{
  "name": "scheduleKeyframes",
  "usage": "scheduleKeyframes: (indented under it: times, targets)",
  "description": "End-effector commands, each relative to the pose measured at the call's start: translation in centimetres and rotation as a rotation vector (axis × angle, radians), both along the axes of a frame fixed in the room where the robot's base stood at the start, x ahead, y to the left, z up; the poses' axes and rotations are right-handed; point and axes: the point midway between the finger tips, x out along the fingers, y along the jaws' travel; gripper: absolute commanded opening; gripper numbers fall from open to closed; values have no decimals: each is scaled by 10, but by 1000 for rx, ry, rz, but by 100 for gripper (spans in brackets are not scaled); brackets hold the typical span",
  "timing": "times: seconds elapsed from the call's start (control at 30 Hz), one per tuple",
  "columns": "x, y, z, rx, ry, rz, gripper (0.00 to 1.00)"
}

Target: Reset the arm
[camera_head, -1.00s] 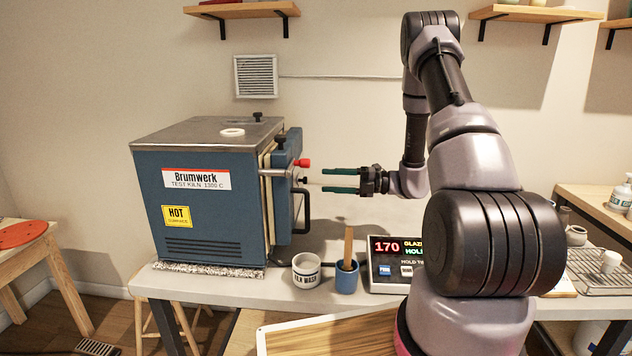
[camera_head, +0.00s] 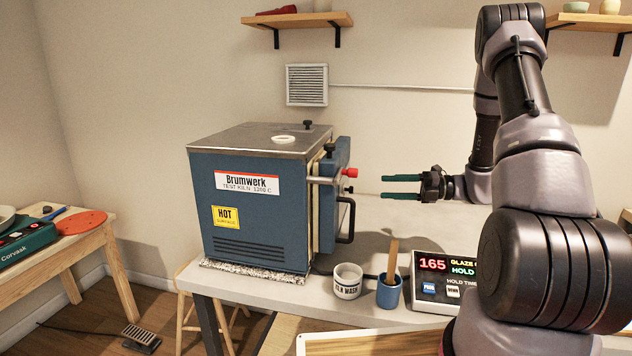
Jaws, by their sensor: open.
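My gripper (camera_head: 402,187) is at the right of the kiln, with its two teal fingers pointing left and apart. It is open and nothing shows between the fingers. My arm comes down from the upper right to hold it above the table. The blue kiln (camera_head: 245,205) stands on the left of the table, with a grey top and its door side facing right. A gap lies between my fingertips and the red-tipped latch (camera_head: 350,173) and black handle (camera_head: 346,220) on the door.
A white wash cup (camera_head: 347,287) and a blue cup (camera_head: 388,297) holding a wooden-handled tool stand in front of the kiln. A controller (camera_head: 440,290) reading 165 is to their right. A wooden table (camera_head: 95,236) stands at left, a wall shelf (camera_head: 297,19) above.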

Motion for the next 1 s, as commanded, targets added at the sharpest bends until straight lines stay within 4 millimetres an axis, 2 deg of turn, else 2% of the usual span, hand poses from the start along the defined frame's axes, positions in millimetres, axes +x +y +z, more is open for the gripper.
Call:
scheduleKeyframes:
  times: [0.03,0.2,0.43,0.7,1.0]
  targets:
    - [-7,9,18,-52,-75,50,56]
    - [-48,39,69,-272,-398,271,56]
    - [-107,58,117,-559,-862,587,56]
    - [-167,56,157,-879,-1414,974,56]
    - [-212,36,202,-1241,-1980,1433,56]
